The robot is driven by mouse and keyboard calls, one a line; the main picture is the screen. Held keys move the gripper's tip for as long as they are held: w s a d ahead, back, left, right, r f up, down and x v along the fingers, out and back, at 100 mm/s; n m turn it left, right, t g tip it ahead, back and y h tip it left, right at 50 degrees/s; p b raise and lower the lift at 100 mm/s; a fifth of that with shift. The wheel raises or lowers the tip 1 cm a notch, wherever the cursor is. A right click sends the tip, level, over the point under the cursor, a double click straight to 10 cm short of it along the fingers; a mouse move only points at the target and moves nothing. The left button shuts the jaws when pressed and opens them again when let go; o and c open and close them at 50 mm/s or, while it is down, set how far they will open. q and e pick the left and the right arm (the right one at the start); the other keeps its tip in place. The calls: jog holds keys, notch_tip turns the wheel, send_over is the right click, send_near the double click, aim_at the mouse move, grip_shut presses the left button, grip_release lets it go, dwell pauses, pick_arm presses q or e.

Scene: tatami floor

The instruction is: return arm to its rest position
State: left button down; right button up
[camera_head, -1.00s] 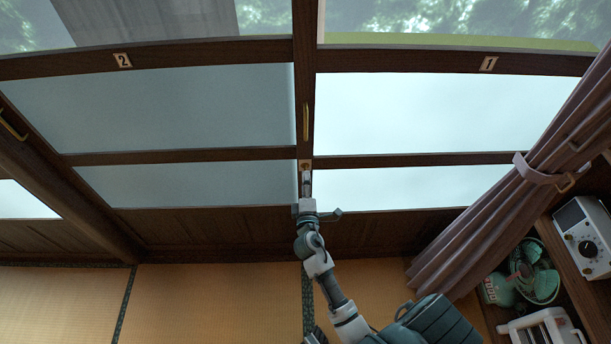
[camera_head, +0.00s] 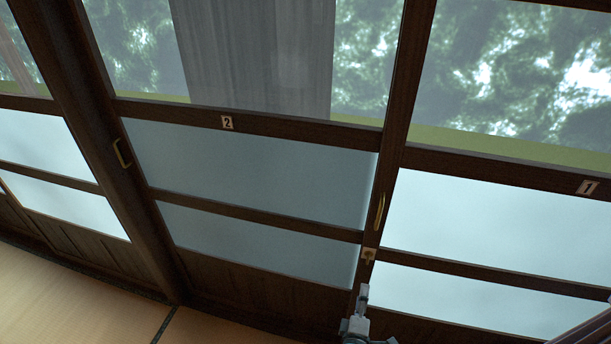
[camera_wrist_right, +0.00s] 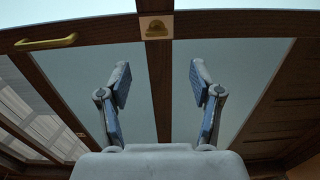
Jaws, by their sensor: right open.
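My right gripper (camera_head: 363,296) shows at the bottom of the head view, just below a small brass latch (camera_head: 369,254) on the wooden stile between the two sliding doors. In the right wrist view my right gripper (camera_wrist_right: 157,85) is open, with nothing between its two fingers. The latch (camera_wrist_right: 156,27) is ahead of the fingers there, at the top, and they appear apart from it. Most of my right arm is below the edge of the head view. My left gripper is not in view.
The door marked 2 (camera_head: 227,123) is left of the stile, and the door marked 1 (camera_head: 588,187) is right of it. A brass handle (camera_head: 380,211) is above the latch. A second brass handle (camera_head: 122,153) is by the dark post. Tatami (camera_head: 60,300) shows at lower left.

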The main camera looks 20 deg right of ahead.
jog(key=s+a+f+m+g+y+p, duration=0.2)
jog(key=s+f, duration=0.2)
jog(key=f, duration=0.4)
jog(key=s+a+f+m+g+y+p, duration=0.1)
jog(key=s+a+f+g+y, duration=0.15)
jog(key=f, duration=0.55)
jog(key=s+a+f+m+g+y+p, duration=0.1)
jog(key=s+f+m+g+y+p, duration=0.2)
jog(key=f, duration=0.5)
pick_arm(q)
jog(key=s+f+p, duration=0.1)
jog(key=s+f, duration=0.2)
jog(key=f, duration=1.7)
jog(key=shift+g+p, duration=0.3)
jog(key=shift+p, duration=0.05)
pick_arm(e)
jog(key=s+a+f+m+g, duration=0.1)
jog(key=s+f+g, duration=0.1)
jog(key=s+f, duration=0.2)
jog(key=s+f+m+g+y, duration=0.1)
jog(key=s+f, duration=0.3)
jog(key=s, duration=0.6)
jog(key=s+a+f+m+g+y, duration=0.1)
jog(key=s+f+g, duration=0.2)
jog(key=s, duration=0.4)
jog(key=shift+a+f, duration=0.35)
jog(key=shift+f, duration=0.2)
